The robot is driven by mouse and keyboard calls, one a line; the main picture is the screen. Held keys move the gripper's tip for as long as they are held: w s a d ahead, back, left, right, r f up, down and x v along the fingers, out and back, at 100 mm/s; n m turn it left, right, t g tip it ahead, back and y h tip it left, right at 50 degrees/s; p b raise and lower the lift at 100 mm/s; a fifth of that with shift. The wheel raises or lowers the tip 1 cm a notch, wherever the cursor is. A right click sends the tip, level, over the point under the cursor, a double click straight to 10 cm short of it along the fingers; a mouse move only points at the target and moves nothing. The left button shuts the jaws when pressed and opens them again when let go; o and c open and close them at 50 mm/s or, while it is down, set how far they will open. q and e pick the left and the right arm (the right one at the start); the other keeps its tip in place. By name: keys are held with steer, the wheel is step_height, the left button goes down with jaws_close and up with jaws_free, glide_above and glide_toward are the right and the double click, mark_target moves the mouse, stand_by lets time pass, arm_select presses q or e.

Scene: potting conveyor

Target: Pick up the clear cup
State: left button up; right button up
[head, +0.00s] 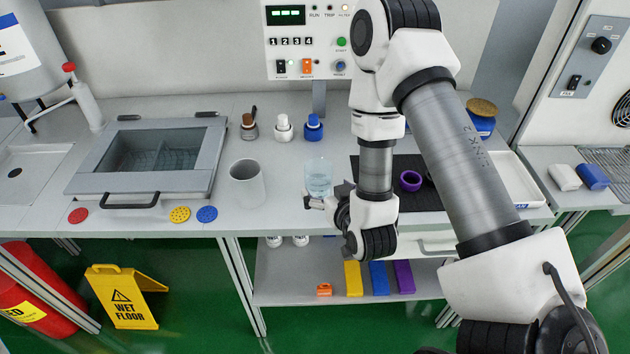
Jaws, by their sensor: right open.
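The clear cup (318,172) stands upright on the grey bench and looks partly filled with a pale bluish content. My right gripper (326,197) is at the cup's lower right side, reaching in from the right. Its jaws are open and one finger shows in front of the cup's base. I cannot tell whether a finger touches the cup, and the far finger is partly hidden by the gripper and wrist. My left gripper is not in view.
A grey cylinder (246,184) stands left of the cup. Small brown, white and blue bottles (283,128) stand behind it. A dark mat (418,197) with a purple ring (410,181) lies right of my wrist. A lidded basin (150,160) is at left.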

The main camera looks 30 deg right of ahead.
mark_target(323, 187)
steer(key=shift+w+a+p, duration=0.1)
steer(key=shift+w+p, duration=0.2)
steer(key=shift+w, duration=0.05)
steer(key=p+x, duration=0.1)
steer(key=x, duration=0.3)
steer(key=shift+w+f, duration=0.35)
steer(key=shift+s, duration=0.1)
steer(key=shift+c, duration=0.3)
steer(key=c, duration=1.3)
steer(key=shift+o, duration=0.2)
steer(key=shift+r, duration=0.1)
